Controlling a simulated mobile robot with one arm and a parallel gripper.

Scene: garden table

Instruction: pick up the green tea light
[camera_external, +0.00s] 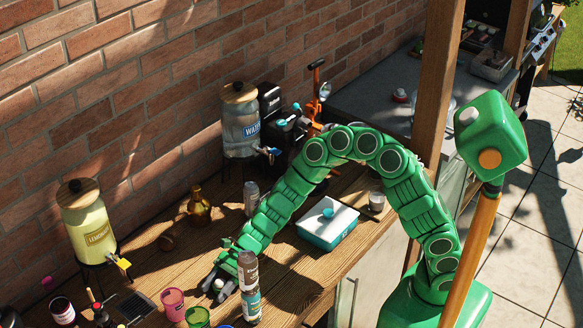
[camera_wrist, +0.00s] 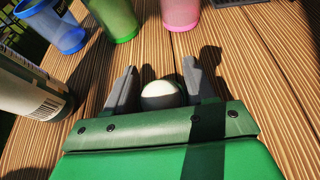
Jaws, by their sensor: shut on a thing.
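My gripper (camera_external: 216,287) is low over the wooden table, its fingers pointing toward the cups.
A pink cup (camera_external: 172,303) and a green cup (camera_external: 197,318) stand just beyond the fingers; a blue cup (camera_wrist: 50,24) is nearby. A bottle (camera_external: 248,270) stands close beside my gripper. A teal-and-white box (camera_external: 326,226) sits beside my arm. Bare table (camera_external: 292,290) lies to the right.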

